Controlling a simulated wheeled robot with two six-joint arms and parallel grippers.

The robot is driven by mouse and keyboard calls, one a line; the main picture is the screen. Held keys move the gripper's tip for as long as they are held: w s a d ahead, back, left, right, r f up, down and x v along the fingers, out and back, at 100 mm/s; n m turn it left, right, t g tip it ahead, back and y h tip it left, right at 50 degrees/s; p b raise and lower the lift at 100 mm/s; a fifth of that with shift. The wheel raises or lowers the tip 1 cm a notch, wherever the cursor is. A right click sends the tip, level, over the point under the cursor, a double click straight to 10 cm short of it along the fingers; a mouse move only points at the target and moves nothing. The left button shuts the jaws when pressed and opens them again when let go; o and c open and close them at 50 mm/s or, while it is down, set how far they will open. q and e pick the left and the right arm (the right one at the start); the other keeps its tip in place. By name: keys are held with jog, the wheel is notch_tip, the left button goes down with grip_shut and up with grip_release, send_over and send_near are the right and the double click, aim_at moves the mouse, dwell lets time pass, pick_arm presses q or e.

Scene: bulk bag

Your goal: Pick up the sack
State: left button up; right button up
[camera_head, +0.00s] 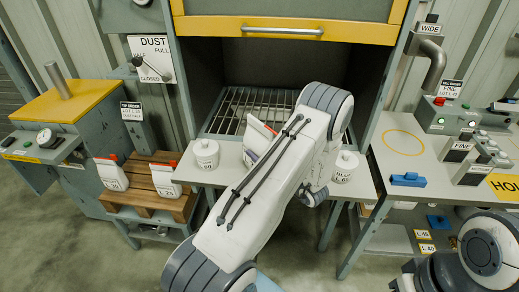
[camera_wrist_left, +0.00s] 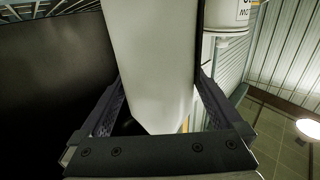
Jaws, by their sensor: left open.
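A white sack (camera_head: 258,134) stands at the mouth of the dark hood, partly hidden behind my left arm. In the left wrist view a plain white sack body (camera_wrist_left: 155,60) fills the middle. My left gripper (camera_wrist_left: 158,88) has its jaws open, one finger on each side of the sack; the right finger looks close to it, and I cannot tell whether either touches.
White lidded tubs (camera_head: 205,155) (camera_head: 345,167) stand left and right of the sack. Two more white sacks (camera_head: 112,173) (camera_head: 163,180) stand on a wooden pallet (camera_head: 150,203). A blue clamp-like item (camera_head: 408,180) lies on the right bench. The hood's yellow front (camera_head: 280,30) overhangs the opening.

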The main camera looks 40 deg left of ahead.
aim_at(259, 136)
pick_arm(q)
jog(key=shift+x, duration=1.15)
jog(key=shift+r, duration=0.1)
grip_shut()
pick_arm(e)
jog(key=shift+r, duration=0.55)
pick_arm(q)
jog(key=shift+r, duration=0.4)
notch_tip(259, 136, up, 3)
jog(key=shift+r+b, duration=0.1)
jog(key=shift+b, duration=0.5)
jog(key=s+d+r+b, duration=0.2)
jog(key=s+d+r, duration=0.3)
jog(key=d, duration=0.5)
jog(key=shift+s+d+r, duration=0.15)
jog(key=shift+s+r, duration=0.2)
jog(key=shift+r, duration=0.65)
pick_arm(e)
notch_tip(259, 136, down, 4)
jog(key=shift+r, duration=0.1)
